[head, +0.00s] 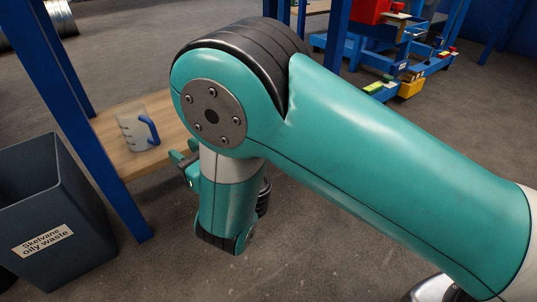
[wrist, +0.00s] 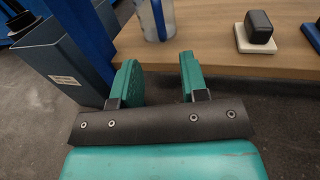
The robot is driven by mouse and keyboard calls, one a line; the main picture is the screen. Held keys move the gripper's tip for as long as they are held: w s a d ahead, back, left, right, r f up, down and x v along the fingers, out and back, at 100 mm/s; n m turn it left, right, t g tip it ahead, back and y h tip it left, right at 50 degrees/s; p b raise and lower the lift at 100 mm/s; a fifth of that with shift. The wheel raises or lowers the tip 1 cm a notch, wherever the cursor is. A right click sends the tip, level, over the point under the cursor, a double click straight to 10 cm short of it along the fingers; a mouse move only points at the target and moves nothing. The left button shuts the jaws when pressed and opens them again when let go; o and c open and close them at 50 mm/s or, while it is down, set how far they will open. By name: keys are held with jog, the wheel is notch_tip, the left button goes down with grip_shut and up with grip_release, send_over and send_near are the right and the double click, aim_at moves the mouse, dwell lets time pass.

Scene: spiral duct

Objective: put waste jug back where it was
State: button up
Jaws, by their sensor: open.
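The waste jug (head: 135,130) is a cloudy clear jug with a blue handle. It stands upright on the wooden shelf (head: 108,128) in the head view. In the wrist view the lower part of the jug (wrist: 157,22) shows at the top edge, its upper part cut off. My gripper (wrist: 157,75) is open and empty, just short of the shelf's front edge. Its two teal fingers point toward the jug, and they are apart from it. In the head view the gripper (head: 182,160) shows partly, to the right of the jug, with the arm hiding some of it.
A dark bin labelled "Skelvane oily waste" (head: 92,258) stands on the floor left of the shelf. A blue post (head: 88,150) rises at the shelf's front corner. In the wrist view a black block on a white base (wrist: 256,32) sits on the shelf to the right.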

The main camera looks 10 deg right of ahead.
jog(key=w+d+r+m+g+h, duration=0.1)
jog(key=w+d+r+m+h, duration=0.15)
jog(key=d+m+h, duration=0.6)
jog(key=w+d+r+m+g+h, duration=0.1)
jog(key=w+d+r+m+h, duration=0.2)
jog(key=d+m, duration=1.05)
jog(key=s+r+m+g+y, duration=0.2)
jog(key=s+m+g, duration=0.3)
jog(key=s, duration=1)
jog(key=s+r+m+g+y, duration=0.2)
jog(key=s+r+m+g, duration=0.3)
jog(key=s+m, duration=0.5)
jog(key=s+g, duration=0.1)
jog(key=s, duration=0.4)
jog(key=shift+d+g, duration=0.3)
jog(key=shift+d, duration=0.05)
jog(key=shift+w+r, duration=0.1)
notch_tip(320, 180, up, 66)
jog(key=p, duration=6.5)
jog(key=shift+p, duration=0.4)
